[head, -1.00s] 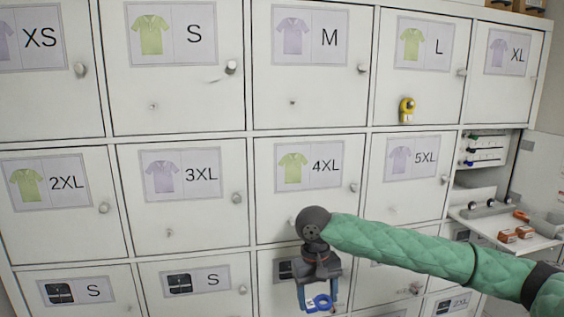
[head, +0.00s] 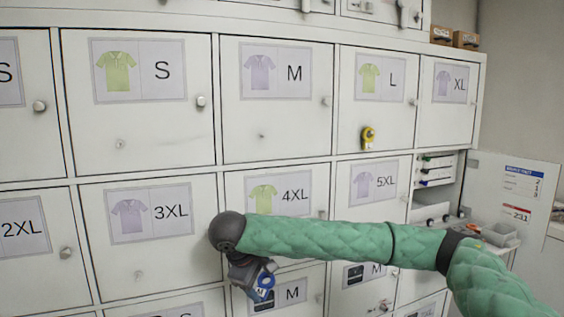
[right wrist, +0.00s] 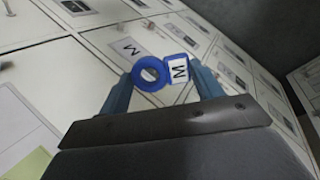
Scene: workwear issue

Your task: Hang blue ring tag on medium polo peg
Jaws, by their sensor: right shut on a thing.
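The blue ring tag (head: 265,282) is held in my right gripper (head: 257,290), low in the head view. In the right wrist view the tag shows a blue ring (right wrist: 149,74) beside a block with a white face marked M (right wrist: 178,68), between the two blue fingers. The medium polo door (head: 276,112) has a purple shirt label with M. A small peg (head: 262,136) sits on that door below the label. My right gripper is well below this peg, in front of the doors under 4XL. My left gripper is not in view.
A yellow tag (head: 368,138) hangs on the L polo door. Round knobs stick out from the doors, one on the M door (head: 327,101). My right arm crosses in front of the 4XL and 5XL doors. A shelf with a grey tray (head: 500,235) stands at the right.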

